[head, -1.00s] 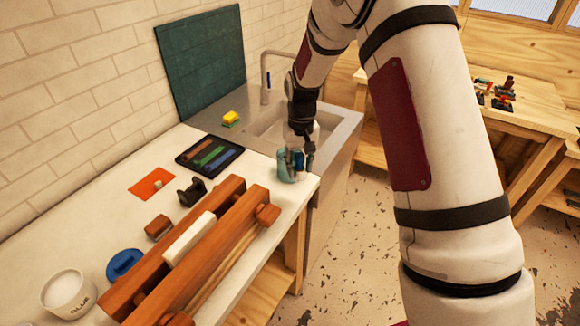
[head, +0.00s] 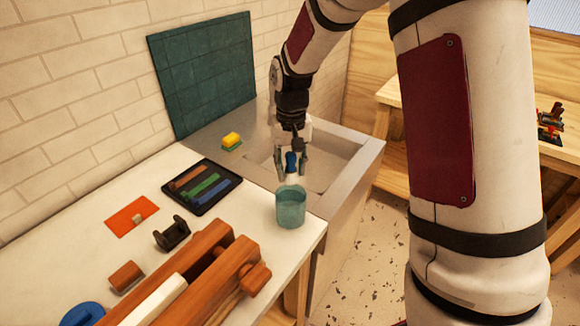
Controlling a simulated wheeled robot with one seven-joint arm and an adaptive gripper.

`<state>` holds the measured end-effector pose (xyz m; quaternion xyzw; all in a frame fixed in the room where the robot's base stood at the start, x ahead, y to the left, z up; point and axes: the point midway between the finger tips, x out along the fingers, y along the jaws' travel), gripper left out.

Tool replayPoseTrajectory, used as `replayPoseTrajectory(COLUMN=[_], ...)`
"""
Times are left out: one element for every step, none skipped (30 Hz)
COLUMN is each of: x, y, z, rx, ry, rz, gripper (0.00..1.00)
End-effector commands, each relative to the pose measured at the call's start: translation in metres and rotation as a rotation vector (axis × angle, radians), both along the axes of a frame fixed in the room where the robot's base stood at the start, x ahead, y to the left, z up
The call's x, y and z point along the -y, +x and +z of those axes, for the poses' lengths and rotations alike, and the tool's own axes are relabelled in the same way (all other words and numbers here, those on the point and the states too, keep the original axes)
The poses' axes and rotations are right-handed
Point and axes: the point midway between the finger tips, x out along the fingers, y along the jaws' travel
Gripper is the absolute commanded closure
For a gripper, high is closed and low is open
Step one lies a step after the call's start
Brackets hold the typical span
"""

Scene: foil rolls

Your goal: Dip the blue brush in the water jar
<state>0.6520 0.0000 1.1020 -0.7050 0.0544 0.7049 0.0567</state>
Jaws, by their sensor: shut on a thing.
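The water jar (head: 290,210) is a teal, see-through cup standing on the white counter near its right corner, by the sink. My gripper (head: 291,168) points down just above and behind the jar in the picture. A pale lower part of the brush runs down to the jar's rim. I cannot tell whether its tip is inside the jar, as the lower end is hard to make out.
A black tray (head: 226,205) with coloured sticks lies left of the jar. A wooden clamp-like frame (head: 250,272) fills the counter's front. A dark holder (head: 172,233) and an orange sheet (head: 131,216) lie further left. The sink (head: 345,150) with a yellow sponge (head: 231,139) is behind.

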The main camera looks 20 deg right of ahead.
Motion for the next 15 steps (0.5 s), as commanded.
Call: replayPoseTrajectory(x=[0.0, 0.0, 0.0, 0.0, 0.0, 0.0, 0.0, 0.0, 0.0, 0.0, 0.0, 0.0, 0.0, 0.0, 0.0], y=[0.0, 0.0, 0.0, 0.001, 0.0, 0.0, 0.0, 0.0, 0.001, 0.001, 0.001, 0.001, 0.001, 0.001, 0.001], z=[-0.004, -0.006, -0.01, -0.012, -0.015, -0.019, -0.022, -0.024, -0.028, -0.031, -0.033, -0.037, -0.04, -0.043, -0.046], rx=[-0.002, -0.002, -0.002, -0.002, -0.002, -0.003, -0.003, -0.003, -0.001, -0.001, -0.002, -0.002, -0.002, -0.002, -0.002], ry=[0.0, 0.0, 0.0, 0.0, 0.0, 0.0, 0.0, 0.0, 0.0, 0.0, 0.0, 0.0, 0.0, 0.001, 0.0], rz=[0.0, 0.0, 0.0, 0.0, 0.0, -0.001, -0.001, -0.001, -0.001, -0.001, -0.001, -0.001, -0.001, -0.001, -0.001], gripper=[0.94, 0.94, 0.94, 0.94, 0.94, 0.94, 0.94, 0.94, 0.94, 0.94, 0.94, 0.94, 0.94, 0.94, 0.94])
